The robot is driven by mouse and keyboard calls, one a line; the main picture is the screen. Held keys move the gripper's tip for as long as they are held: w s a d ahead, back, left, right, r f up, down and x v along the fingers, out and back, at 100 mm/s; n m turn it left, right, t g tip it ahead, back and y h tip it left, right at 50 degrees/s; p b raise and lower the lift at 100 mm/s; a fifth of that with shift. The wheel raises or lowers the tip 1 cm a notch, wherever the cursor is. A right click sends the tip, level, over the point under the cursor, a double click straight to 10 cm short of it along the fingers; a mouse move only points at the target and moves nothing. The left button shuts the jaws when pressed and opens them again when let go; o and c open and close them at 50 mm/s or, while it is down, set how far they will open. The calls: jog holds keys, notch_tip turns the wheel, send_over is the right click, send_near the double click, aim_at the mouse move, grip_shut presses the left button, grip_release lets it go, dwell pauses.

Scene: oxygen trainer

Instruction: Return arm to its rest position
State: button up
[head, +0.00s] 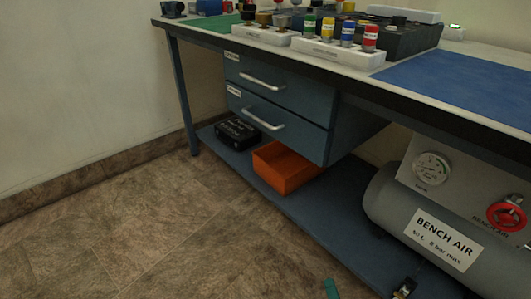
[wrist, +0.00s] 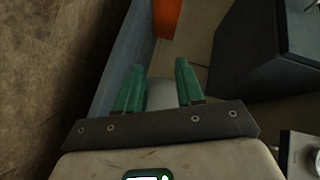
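My gripper (wrist: 160,68) has two green fingers standing well apart in the wrist view, and it holds nothing that I can see. A pale rounded surface shows behind and between the fingers; I cannot tell what it is. In the head view only a green finger (head: 331,288) of mine shows at the bottom edge, low in front of the bench's bottom shelf. The rest of the arm is mostly out of view.
The bench has two drawers (head: 275,100) and a bottom shelf (head: 335,220) bearing a black case (head: 238,131), an orange bin (head: 289,168) and the bench air tank (head: 425,222) with a red valve wheel (head: 507,214). Floor at left is clear.

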jog(key=s+a+r+n+g+y, duration=0.2)
jog(key=s+a+n+g+y, duration=0.15)
jog(key=s+n+g, duration=0.4)
jog(key=s+d+r+n+g+h+p, duration=0.1)
jog(key=s+d+r+n+g+h, duration=0.25)
jog(key=s, duration=0.65)
jog(key=s+d+r+n+g, duration=0.2)
jog(key=s+d+r+g, duration=0.4)
jog(key=s, duration=0.5)
notch_tip(320, 180, up, 33)
jog(key=t+p, duration=0.2)
jog(key=p, duration=3.3)
jog(key=shift+w+d+r, duration=0.2)
jog(key=shift+w+d, duration=0.2)
